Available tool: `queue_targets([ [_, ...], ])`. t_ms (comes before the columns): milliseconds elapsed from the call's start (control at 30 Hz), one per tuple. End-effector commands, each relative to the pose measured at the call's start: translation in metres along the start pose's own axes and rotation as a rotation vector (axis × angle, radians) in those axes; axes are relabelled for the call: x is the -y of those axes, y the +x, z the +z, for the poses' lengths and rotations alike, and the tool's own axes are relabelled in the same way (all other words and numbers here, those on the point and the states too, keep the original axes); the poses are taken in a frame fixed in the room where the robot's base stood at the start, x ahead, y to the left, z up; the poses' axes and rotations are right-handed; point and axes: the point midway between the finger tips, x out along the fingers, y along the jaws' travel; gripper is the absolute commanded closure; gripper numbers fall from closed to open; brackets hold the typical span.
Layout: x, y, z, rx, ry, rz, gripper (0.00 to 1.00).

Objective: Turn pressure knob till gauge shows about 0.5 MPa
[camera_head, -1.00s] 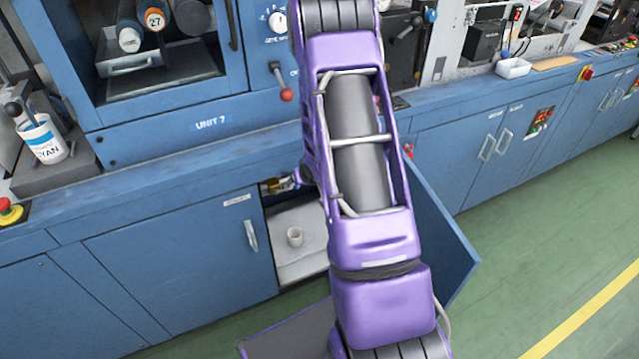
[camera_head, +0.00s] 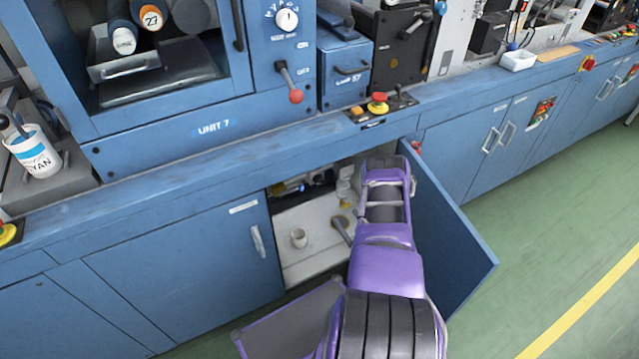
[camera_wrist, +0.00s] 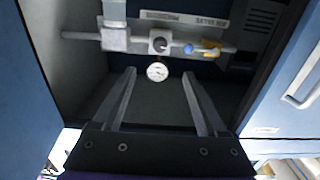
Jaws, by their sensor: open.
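In the wrist view, a round white-faced pressure gauge (camera_wrist: 157,72) sits below a horizontal pipe inside a cabinet. Its needle reading is too small to make out. A dark round knob on a light block (camera_wrist: 160,44) is just above the gauge and seems to be the pressure knob. My gripper (camera_wrist: 158,74) is open and empty. Its two fingers point toward the gauge and frame it left and right, and the knob lies beyond the fingertips. In the head view the gauge and knob cannot be made out.
The cabinet's blue door (camera_head: 445,235) stands open at the right of my arm. In the wrist view, a yellow handle (camera_wrist: 210,47) and a small blue part (camera_wrist: 188,49) are on the pipe right of the knob.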

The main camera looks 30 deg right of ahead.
Motion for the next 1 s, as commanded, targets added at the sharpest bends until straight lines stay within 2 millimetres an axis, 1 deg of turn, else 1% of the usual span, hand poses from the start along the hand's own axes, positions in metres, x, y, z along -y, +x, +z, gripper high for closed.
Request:
queue_targets([
  [67, 0.000, 0.004, 0.000, -0.007, -0.001, -0.001, 0.25],
  [167, 0.001, 0.016, 0.000, -0.007, -0.002, -0.003, 0.25],
  [267, 0.001, 0.035, 0.000, -0.008, -0.003, -0.003, 0.25],
  [600, 0.001, 0.110, 0.000, -0.008, -0.002, -0.003, 0.25],
  [800, 0.001, 0.148, 0.000, -0.006, -0.001, -0.002, 0.25],
  [900, 0.001, 0.161, 0.000, -0.006, -0.001, -0.001, 0.25],
  [1000, 0.001, 0.169, 0.000, -0.004, 0.000, -0.001, 0.25],
])
